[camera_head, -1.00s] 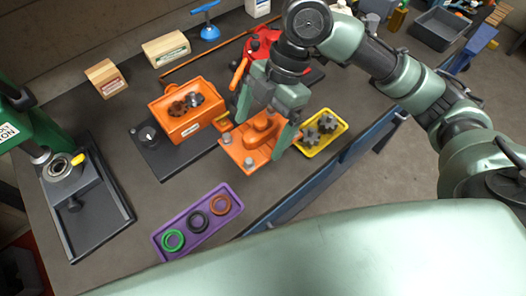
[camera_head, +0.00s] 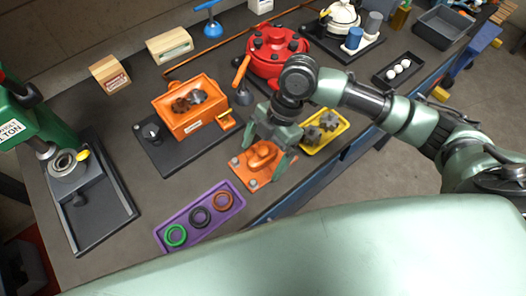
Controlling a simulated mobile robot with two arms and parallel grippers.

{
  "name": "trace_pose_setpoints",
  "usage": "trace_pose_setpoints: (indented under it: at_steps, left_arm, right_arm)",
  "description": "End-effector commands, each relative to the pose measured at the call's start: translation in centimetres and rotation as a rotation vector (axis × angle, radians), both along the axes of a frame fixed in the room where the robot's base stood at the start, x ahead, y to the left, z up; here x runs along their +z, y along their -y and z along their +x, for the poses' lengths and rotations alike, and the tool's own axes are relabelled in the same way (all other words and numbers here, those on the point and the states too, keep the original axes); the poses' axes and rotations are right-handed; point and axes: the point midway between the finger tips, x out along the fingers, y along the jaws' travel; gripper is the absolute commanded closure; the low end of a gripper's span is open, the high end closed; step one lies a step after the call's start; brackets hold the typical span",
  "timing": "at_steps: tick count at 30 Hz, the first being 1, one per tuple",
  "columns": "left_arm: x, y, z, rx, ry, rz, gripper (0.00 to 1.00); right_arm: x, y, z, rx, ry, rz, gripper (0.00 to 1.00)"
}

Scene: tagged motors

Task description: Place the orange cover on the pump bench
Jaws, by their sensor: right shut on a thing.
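The orange cover (camera_head: 256,172) is a flat plate with a raised middle and grey bolt heads near its corners. It is at the front of the dark bench top (camera_head: 140,180), between the purple tray and the yellow tray. My right gripper (camera_head: 264,150) is shut on the cover from above, with one finger on each side. I cannot tell whether the cover touches the bench top or hangs just above it. The orange pump housing (camera_head: 188,122), open on top with dark gears inside, stands behind and left of it on a dark plate. My left gripper is out of view.
The purple tray (camera_head: 168,238) holds green, black and brown rings. The yellow tray (camera_head: 340,131) with dark gears is close right of my gripper. A red round housing (camera_head: 275,66) stands behind, and a green press (camera_head: 32,122) at left. The bench's front edge is near the cover.

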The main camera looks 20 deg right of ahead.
Motion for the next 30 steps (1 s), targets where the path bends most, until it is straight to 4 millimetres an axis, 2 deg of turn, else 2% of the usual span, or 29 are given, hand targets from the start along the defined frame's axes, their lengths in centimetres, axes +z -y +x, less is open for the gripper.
trace_pose_setpoints:
  at_steps: [9, 10, 20, 23, 30]
  left_arm:
    - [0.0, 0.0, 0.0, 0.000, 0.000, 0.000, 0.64]
    - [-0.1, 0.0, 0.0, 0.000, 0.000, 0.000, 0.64]
    - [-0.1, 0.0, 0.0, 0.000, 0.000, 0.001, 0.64]
    - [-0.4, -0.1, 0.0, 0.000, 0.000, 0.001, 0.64]
    - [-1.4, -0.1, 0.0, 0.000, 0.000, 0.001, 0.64]
  right_arm:
    - [-0.1, -0.1, 0.1, 0.000, 0.004, 0.004, 0.78]
    - [-0.2, 0.0, 0.1, -0.001, 0.002, 0.001, 0.00]
    - [0.3, 0.1, 0.1, -0.001, 0.002, 0.001, 0.00]
    - [1.4, 0.6, 0.4, -0.003, 0.007, 0.000, 0.00]
    - [6.1, 2.4, 1.1, -0.002, 0.008, 0.001, 0.00]
